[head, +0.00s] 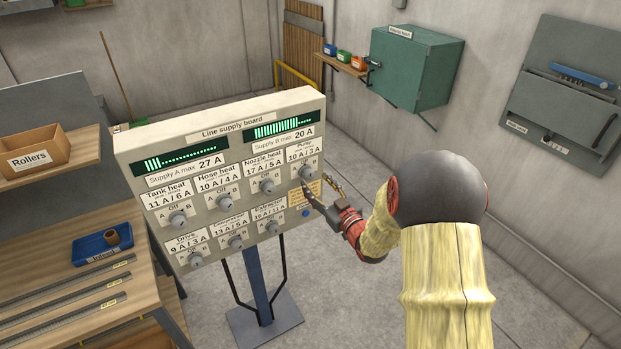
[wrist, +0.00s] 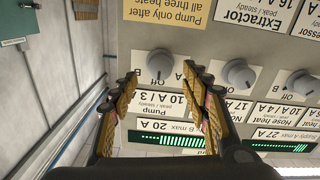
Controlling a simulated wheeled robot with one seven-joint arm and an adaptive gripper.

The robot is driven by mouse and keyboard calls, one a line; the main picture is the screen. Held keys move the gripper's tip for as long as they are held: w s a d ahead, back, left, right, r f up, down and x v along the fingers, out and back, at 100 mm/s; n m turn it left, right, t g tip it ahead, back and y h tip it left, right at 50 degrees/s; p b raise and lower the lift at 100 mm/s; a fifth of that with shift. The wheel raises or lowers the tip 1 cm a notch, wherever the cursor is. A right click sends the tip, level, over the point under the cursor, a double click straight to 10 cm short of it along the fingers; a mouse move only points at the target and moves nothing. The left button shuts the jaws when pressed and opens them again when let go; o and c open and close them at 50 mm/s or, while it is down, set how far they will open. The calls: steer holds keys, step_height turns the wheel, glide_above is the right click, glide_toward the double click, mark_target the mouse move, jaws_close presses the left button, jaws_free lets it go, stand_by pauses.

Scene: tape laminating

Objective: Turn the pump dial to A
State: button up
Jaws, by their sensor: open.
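The pump dial (head: 305,172) is a grey round knob at the upper right of the line supply board (head: 130,150), under the label "Pump 10 A / 3 A". It also shows in the wrist view (wrist: 159,63), where the board appears upside down. My gripper (head: 317,184) is in front of the board's right side, close to the pump dial. In the wrist view my gripper (wrist: 159,74) is open, with one finger on each side of the dial. Nothing is held, and I cannot tell whether the fingers touch the dial.
The nozzle heat dial (head: 267,186) is left of the pump dial, and a yellow note (head: 311,190) is below it. Several other dials fill the board. The board stands on a blue post (head: 258,285). A shelf with a Rollers box (head: 35,150) is at left.

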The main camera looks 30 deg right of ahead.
mark_target(311, 177)
steer(key=shift+w, duration=2.15)
steer(key=c, duration=1.2)
steer(key=shift+o, duration=0.2)
